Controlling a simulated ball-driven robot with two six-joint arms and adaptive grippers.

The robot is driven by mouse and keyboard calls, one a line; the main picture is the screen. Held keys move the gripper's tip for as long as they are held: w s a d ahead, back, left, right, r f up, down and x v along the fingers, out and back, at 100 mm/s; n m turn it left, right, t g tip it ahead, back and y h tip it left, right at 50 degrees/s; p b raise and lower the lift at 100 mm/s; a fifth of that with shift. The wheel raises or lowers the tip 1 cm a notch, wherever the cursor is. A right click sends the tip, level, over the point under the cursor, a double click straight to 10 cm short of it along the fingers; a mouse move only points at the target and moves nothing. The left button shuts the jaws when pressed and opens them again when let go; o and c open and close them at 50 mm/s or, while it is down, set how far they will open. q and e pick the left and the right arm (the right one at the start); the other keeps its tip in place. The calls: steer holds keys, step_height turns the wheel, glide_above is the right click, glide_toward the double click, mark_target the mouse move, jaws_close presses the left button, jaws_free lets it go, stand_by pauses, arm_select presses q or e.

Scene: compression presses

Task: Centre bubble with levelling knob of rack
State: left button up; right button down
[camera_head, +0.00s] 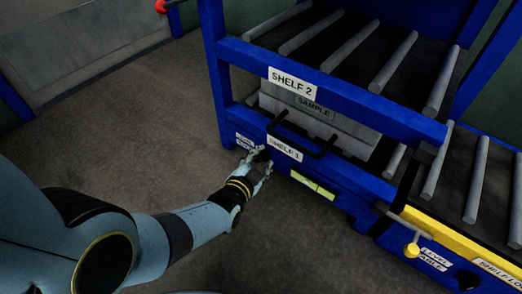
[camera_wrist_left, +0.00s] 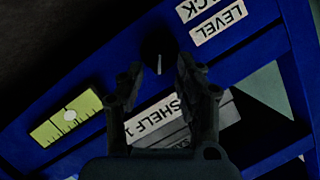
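The blue rack (camera_head: 335,85) stands ahead, with SHELF 1 and SHELF 2 labels. Its yellow-green bubble level (camera_head: 313,186) is on the lower front beam; in the left wrist view the vial (camera_wrist_left: 66,121) has a pale round bubble near its middle, but exact centring cannot be told. The black levelling knob (camera_wrist_left: 158,52) has a white mark and sits by the upside-down RACK and LEVEL labels. My left gripper (camera_head: 262,167) is at the beam beside the knob. In the wrist view its fingers (camera_wrist_left: 160,72) are apart, with the knob just beyond and between their tips. Contact cannot be told.
A black handle (camera_head: 303,140) sticks out above the beam near my gripper. A grey SAMPLE block (camera_head: 318,115) rests on the lower shelf. At right are a yellow beam (camera_head: 450,235), a yellow-knobbed lever (camera_head: 411,250) and another black knob (camera_head: 468,280). The floor at left is clear.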

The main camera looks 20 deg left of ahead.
arm_select(q)
step_height(320, 180, up, 10)
steer(key=shift+f, duration=0.15)
stand_by(0.4)
